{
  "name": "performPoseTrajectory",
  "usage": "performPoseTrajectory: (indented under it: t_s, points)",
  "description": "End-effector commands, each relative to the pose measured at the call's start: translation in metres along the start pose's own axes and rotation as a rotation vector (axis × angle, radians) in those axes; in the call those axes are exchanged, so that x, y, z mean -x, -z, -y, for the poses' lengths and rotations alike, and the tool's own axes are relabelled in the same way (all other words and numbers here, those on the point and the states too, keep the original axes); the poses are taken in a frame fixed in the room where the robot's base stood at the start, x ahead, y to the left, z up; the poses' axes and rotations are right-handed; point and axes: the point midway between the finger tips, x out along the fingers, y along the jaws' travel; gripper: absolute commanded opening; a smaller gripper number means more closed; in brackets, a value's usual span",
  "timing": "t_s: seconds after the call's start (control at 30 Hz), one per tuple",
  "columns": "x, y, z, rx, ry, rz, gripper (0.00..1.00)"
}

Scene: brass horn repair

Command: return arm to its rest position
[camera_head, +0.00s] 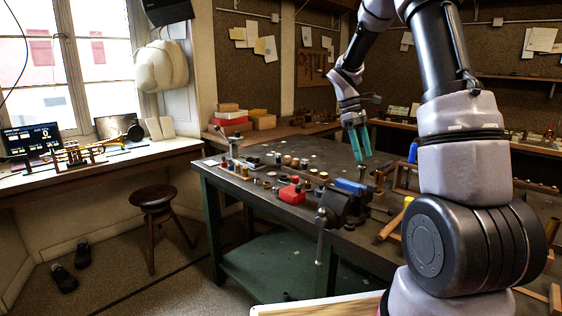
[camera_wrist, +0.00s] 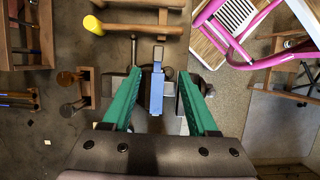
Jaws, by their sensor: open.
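My gripper (camera_head: 361,146) has green fingers and is held above the dark workbench (camera_head: 262,205), pointing down. In the wrist view the gripper (camera_wrist: 159,100) has its two green fingers spread wide apart. Nothing is gripped between them. A blue block-like object (camera_wrist: 156,90) shows below, between the fingers; I cannot tell its exact height from there. My arm hides part of the bench's right side.
A red box (camera_head: 291,194) and several small parts stand on the bench. A yellow-ended hammer (camera_wrist: 93,25) lies near wooden racks. A pink frame (camera_wrist: 235,40) shows at the upper right of the wrist view. A round stool (camera_head: 153,198) stands left of the bench, with open floor around it.

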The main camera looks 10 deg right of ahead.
Motion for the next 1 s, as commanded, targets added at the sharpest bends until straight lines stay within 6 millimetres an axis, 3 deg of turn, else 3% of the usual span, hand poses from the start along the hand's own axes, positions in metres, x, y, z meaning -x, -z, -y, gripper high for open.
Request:
performPoseTrajectory:
  t_s: [0.17, 0.3, 0.5, 0.8, 1.0]
  points:
    - [0.038, -0.027, 0.028, -0.131, -0.018, -0.133, 0.59]
    - [0.069, -0.056, 0.063, -0.286, -0.015, -0.286, 0.59]
    - [0.098, -0.095, 0.114, -0.506, 0.027, -0.509, 0.59]
    - [0.115, -0.148, 0.185, -0.807, 0.17, -0.834, 0.59]
    - [0.113, -0.166, 0.211, -0.925, 0.262, -0.965, 0.59]
